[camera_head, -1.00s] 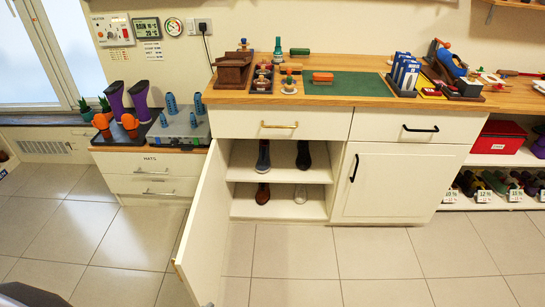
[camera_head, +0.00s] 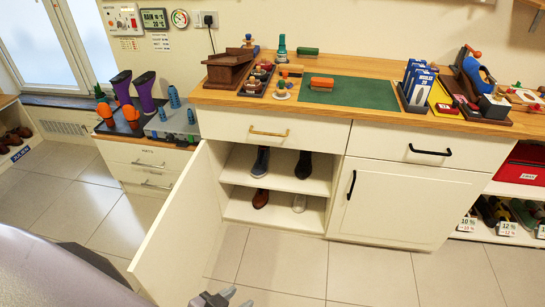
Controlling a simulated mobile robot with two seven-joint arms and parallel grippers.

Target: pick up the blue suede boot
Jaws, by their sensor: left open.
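A dark blue-grey boot (camera_head: 261,161) stands on the upper shelf of the open cabinet, at its left; it looks like the blue suede boot. A black boot (camera_head: 303,164) stands to its right on the same shelf. My left gripper (camera_head: 221,297) shows at the bottom edge, open, low in front of the cabinet and well apart from the boots. Only its tip is in frame. My right gripper is out of view.
The cabinet door (camera_head: 170,225) is swung open to the left. A brown shoe (camera_head: 261,198) and a pale shoe (camera_head: 299,203) are on the lower shelf. The counter (camera_head: 380,116) above holds tools and boxes. The tiled floor in front is clear.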

